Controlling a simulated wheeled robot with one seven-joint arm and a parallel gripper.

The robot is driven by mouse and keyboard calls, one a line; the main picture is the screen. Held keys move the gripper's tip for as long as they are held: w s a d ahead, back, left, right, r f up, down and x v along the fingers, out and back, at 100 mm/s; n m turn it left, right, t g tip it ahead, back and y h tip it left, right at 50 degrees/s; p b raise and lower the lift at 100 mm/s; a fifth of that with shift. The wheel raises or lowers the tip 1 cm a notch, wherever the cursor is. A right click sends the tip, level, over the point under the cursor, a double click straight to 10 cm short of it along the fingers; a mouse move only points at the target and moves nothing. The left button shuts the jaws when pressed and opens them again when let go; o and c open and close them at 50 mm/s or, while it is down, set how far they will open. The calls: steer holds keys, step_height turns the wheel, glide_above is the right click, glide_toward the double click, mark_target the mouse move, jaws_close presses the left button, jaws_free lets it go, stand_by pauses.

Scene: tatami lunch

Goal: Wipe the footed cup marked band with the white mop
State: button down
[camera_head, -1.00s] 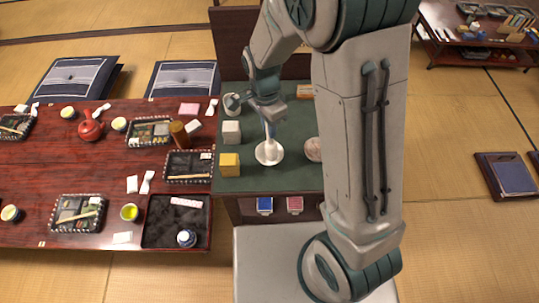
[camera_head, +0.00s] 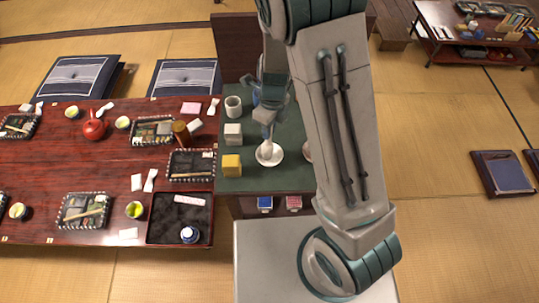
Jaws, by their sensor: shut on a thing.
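My gripper (camera_head: 266,116) points down above the green-topped stand (camera_head: 222,178) and is shut on what looks like the upright handle of the white mop (camera_head: 268,146). The mop's lower end is over a round white dish (camera_head: 276,160); I cannot tell whether it touches it. A pale cup (camera_head: 233,106) stands at the back left of the stand, apart from my gripper. A pinkish round thing (camera_head: 307,152) shows partly behind my arm. I cannot make out a band mark or a foot on either.
A white cube (camera_head: 233,134) and a yellow cube (camera_head: 231,164) stand along the stand's left edge. The low red table (camera_head: 110,212) on the left bears trays, cups and a red teapot (camera_head: 95,125). My arm hides the stand's right part.

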steer(key=n, duration=0.7)
steer(key=shift+h, duration=0.4)
steer(key=n, duration=0.7)
steer(key=shift+w+h+b, duration=0.1)
steer(key=shift+h+b, duration=0.3)
